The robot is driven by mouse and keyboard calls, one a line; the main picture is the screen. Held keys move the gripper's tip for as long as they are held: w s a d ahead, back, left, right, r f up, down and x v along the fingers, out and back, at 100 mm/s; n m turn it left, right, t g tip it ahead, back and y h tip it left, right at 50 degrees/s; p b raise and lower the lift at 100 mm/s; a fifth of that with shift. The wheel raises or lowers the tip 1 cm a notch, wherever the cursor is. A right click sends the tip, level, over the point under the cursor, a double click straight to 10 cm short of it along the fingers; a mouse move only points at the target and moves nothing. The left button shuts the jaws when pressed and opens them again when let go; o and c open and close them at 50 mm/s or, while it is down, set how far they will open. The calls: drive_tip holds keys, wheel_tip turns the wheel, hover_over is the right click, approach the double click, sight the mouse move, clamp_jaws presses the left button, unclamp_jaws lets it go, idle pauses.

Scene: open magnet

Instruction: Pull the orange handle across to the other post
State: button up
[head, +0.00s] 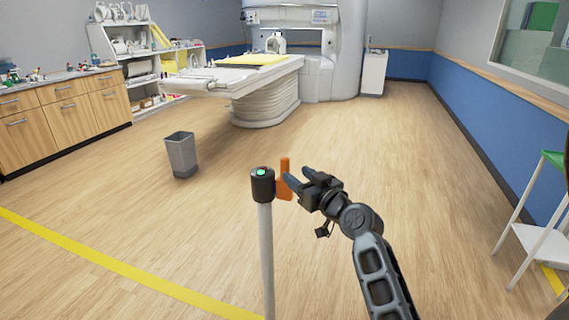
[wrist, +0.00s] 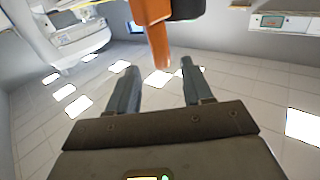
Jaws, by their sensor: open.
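The orange handle (head: 285,180) sits at the right side of the black head of a grey post (head: 266,260), which has a green light on top. In the wrist view the orange handle (wrist: 155,30) hangs from the top edge, beyond and between my fingertips. My gripper (head: 300,178) is open, just right of the handle in the head view. In the wrist view both fingers (wrist: 157,68) are spread, with nothing held between them. I cannot tell whether a finger touches the handle. No second post is clearly visible.
A grey bin (head: 181,155) stands on the floor to the left. A scanner bed (head: 235,78) is at the back. A white and green cart (head: 540,235) stands at the right. A yellow line (head: 120,268) crosses the floor. The floor around the post is mostly clear.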

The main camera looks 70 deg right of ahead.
sight(287, 168)
drive_tip(key=p+x, duration=0.2)
drive_tip(key=x, duration=0.5)
drive_tip(key=shift+w+d, duration=0.1)
drive_tip(key=shift+c, duration=0.3)
clamp_jaws()
